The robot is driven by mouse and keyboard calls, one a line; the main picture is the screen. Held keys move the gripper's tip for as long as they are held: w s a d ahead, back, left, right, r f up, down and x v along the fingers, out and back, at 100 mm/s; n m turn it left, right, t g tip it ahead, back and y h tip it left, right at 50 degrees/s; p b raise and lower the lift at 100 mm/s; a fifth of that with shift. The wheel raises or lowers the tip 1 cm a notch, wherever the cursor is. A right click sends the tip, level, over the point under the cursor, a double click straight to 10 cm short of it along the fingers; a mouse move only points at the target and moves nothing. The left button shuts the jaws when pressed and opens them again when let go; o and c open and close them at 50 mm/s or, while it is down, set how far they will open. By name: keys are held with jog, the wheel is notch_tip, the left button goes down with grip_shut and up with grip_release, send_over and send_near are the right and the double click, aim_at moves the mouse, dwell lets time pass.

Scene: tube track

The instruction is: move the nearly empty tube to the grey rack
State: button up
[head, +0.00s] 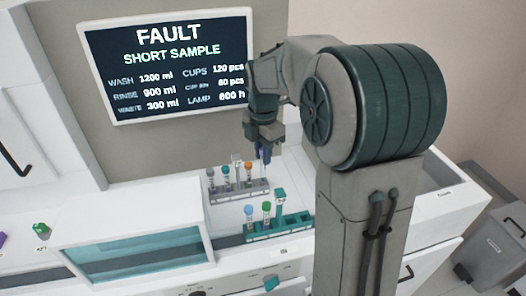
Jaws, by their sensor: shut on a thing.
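My gripper (264,148) is shut on a tube with a purple cap (265,155). It holds the tube above the back right end of the grey rack (232,197). Most of the tube is hidden or too small to make out, so its fill level cannot be told. The grey rack holds several tubes, with grey, green and orange caps among them.
A screen (168,65) on the back wall reads FAULT, SHORT SAMPLE. A glass-fronted machine (140,250) stands at the front left. A grey bin (495,250) stands at the right.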

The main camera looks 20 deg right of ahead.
jog(key=shift+f, duration=0.2)
jog(key=shift+f+b, duration=0.35)
jog(key=shift+f, duration=0.05)
jog(key=shift+f, duration=0.2)
jog(key=shift+f+b, duration=0.35)
jog(key=shift+f, duration=0.1)
dwell(0.4)
jog(key=o, duration=0.8)
jog(key=shift+r, duration=0.1)
